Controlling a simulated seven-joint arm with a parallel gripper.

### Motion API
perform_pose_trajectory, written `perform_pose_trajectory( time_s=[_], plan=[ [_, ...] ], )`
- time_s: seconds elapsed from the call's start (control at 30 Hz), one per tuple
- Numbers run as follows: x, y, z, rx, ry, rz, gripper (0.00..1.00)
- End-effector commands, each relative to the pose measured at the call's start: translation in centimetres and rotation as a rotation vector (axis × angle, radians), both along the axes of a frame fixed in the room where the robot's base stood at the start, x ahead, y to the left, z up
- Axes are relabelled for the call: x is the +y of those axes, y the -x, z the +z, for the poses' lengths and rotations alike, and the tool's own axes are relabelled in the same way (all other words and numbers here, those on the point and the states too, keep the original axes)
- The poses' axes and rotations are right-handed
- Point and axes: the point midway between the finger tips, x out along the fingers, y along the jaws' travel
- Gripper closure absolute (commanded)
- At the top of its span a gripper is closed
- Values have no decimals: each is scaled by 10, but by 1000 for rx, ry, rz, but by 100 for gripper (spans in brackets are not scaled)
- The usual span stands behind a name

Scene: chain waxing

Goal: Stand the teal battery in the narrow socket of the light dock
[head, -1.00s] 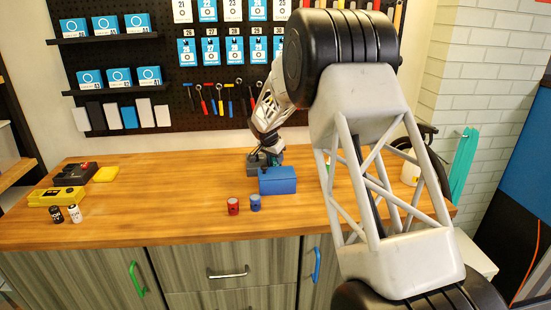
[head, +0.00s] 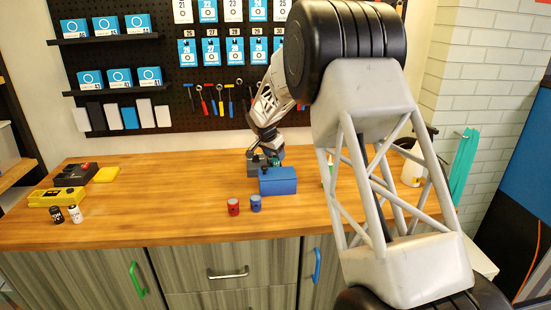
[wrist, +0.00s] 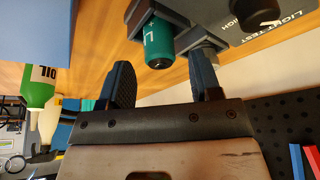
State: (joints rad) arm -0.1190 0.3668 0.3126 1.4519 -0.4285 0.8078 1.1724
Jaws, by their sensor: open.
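The teal battery (wrist: 159,44) shows in the wrist view with one end toward me and its far end among the grey parts of the light dock (wrist: 232,30). I cannot tell how deep it sits or in which socket. My gripper (wrist: 162,82) is open, with its fingers apart and the battery in line with the gap, beyond the fingertips. The right-hand finger is close to a grey dock part. In the head view my gripper (head: 272,158) is at the dock (head: 256,166), behind a blue box; a bit of teal shows there, and the arm partly hides the dock.
The blue box (head: 278,182) stands just in front of the dock. A red cylinder (head: 233,207) and a blue cylinder (head: 255,203) stand near the bench's front edge. A yellow device (head: 55,197) and two small batteries are at the left. The left-middle bench is clear.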

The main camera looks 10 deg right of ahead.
Motion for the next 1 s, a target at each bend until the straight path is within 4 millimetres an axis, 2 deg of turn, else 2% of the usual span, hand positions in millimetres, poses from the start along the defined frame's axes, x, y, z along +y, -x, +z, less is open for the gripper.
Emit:
perform_pose_trajectory(
  time_s=[0.3, 0.5, 0.7, 1.0],
  plan=[
    [15, 14, 49, -2, 0, 2, 42],
    [21, 21, 73, -2, 1, 1, 42],
    [25, 24, 85, -1, 0, 1, 42],
    [25, 25, 86, 0, 1, 1, 42]
  ],
)
